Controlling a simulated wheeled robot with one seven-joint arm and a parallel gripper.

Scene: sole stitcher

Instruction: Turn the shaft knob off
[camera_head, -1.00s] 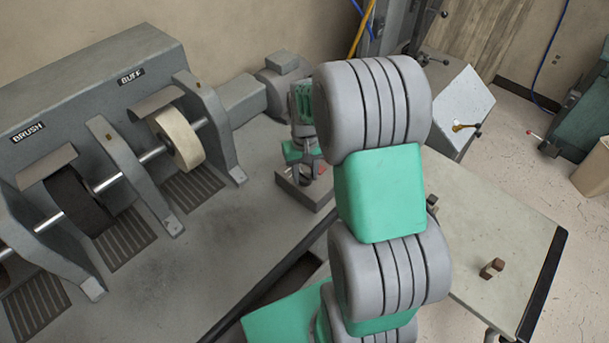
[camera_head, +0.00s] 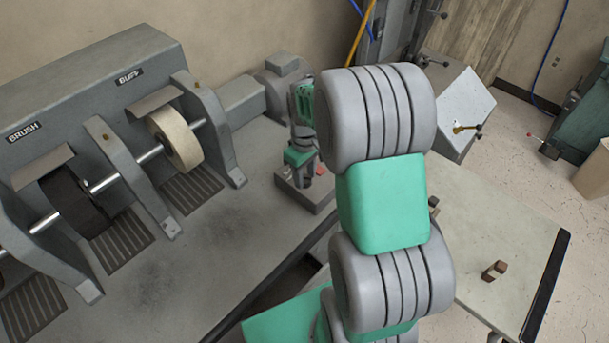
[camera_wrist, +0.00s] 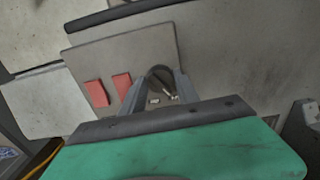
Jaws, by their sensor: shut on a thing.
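The shaft knob (camera_wrist: 162,78) shows in the wrist view as a dark rounded shape between my fingertips, on the face of a grey control box (camera_wrist: 100,58). My gripper (camera_wrist: 160,88) is shut on the knob, one grey finger on each side. Two red buttons (camera_wrist: 110,88) sit to the left of the knob on the same face. In the head view the control box (camera_head: 308,198) stands on the bench, and my gripper (camera_head: 306,168) is over it. My arm partly hides the box, and the knob's setting cannot be made out.
The grey machine with the brush wheel (camera_head: 75,200) and buff wheel (camera_head: 175,138) stands at the left, its shaft running toward a motor (camera_head: 285,85). A pale table (camera_head: 490,225) with a small brown block (camera_head: 494,270) is at the right.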

